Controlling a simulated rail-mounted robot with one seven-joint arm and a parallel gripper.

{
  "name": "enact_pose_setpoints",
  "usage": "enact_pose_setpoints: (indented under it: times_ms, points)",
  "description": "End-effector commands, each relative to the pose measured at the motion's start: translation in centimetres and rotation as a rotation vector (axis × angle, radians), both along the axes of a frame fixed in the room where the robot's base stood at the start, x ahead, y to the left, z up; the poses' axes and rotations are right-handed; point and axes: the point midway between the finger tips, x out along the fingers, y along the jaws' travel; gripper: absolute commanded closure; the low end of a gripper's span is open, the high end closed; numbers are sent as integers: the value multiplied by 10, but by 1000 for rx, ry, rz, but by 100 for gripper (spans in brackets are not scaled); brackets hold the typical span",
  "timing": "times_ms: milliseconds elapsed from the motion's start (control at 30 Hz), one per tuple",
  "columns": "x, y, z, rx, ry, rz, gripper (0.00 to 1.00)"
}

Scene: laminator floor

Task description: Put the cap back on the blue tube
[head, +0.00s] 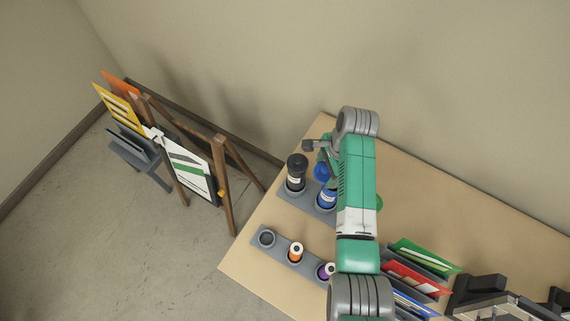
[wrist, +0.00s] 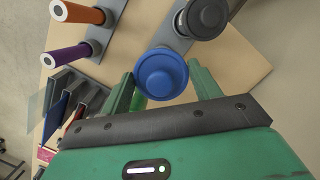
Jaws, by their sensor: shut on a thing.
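My gripper (wrist: 161,84) is shut on the blue cap (wrist: 165,72), which sits between its two green fingers in the wrist view. In the head view the blue cap (head: 321,170) shows just left of my arm, above the blue tube (head: 327,197). The blue tube stands in a grey rack and carries a white label. I cannot tell whether the cap touches the tube's top. In the wrist view the cap and fingers hide the blue tube. My arm covers most of the gripper in the head view.
A black-capped tube (head: 296,172) stands close left of the blue tube. A front rack (head: 281,249) holds orange (head: 295,252) and purple (head: 325,271) tubes and an empty socket. Coloured folders (head: 425,257) stand right. Bare table (head: 262,215) lies between the racks.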

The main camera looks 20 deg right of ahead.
Motion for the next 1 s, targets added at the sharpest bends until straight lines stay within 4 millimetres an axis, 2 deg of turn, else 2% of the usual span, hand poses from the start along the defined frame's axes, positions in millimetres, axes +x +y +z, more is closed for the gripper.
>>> enact_pose_setpoints:
  times_ms: [33, 167, 467, 1000]
  points:
    - [-7, -11, 9, 3, 1, -77, 59]
    - [-17, -29, 10, 7, 0, -211, 59]
    - [-18, -31, 4, 7, 0, -238, 59]
    - [-18, -31, -48, 8, 0, -236, 59]
